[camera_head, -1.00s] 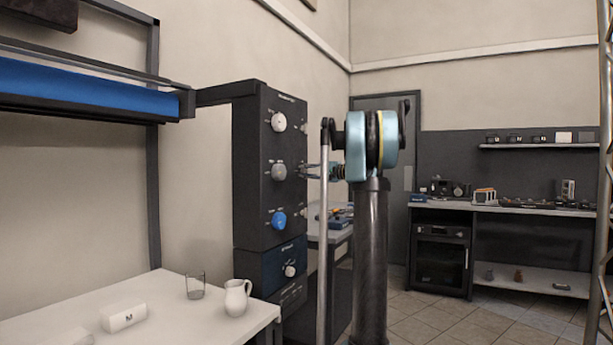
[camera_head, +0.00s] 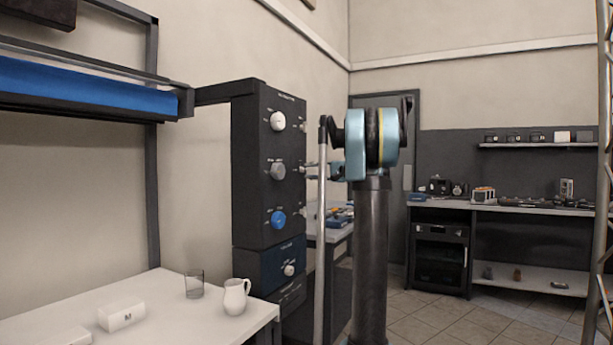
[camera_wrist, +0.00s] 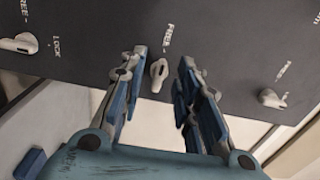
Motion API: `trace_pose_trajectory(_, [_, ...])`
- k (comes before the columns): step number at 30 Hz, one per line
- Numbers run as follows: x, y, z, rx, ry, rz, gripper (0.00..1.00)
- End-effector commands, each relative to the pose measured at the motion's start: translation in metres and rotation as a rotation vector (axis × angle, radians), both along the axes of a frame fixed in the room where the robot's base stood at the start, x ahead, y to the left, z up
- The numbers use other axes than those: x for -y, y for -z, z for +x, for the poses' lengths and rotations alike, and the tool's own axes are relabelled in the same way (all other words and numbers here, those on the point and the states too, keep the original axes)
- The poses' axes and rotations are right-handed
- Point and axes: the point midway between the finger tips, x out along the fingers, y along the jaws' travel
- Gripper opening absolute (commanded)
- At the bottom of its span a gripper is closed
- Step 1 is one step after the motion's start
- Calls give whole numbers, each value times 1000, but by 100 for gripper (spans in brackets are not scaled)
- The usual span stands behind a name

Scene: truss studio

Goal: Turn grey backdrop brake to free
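A dark upright panel box (camera_head: 250,170) carries a white knob (camera_head: 278,121), a grey knob (camera_head: 278,171) and a blue knob (camera_head: 278,218) on its front. Small pale brake levers are on its right side. In the wrist view the middle lever (camera_wrist: 158,75), at the grey knob's height, has "FREE" printed above it; its other label is not visible. My gripper (camera_wrist: 160,70) is open, with one finger on either side of this lever; I cannot tell whether they touch it. It also shows beside the panel in the head view (camera_head: 311,172).
Other levers sit left (camera_wrist: 20,43) and right (camera_wrist: 270,98) of the middle one in the wrist view. A white table (camera_head: 170,310) with a jug (camera_head: 236,296) and a glass (camera_head: 194,284) stands front left. A workbench (camera_head: 500,206) is at the back right.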

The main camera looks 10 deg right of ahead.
Motion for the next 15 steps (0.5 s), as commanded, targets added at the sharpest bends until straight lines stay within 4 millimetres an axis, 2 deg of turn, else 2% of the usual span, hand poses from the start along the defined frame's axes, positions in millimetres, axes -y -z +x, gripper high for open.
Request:
trace_pose_trajectory(6, [37, 1, -25, -1, 3, -1, 30])
trace_pose_trajectory(15, [65, 1, -47, -1, 0, -2, 30])
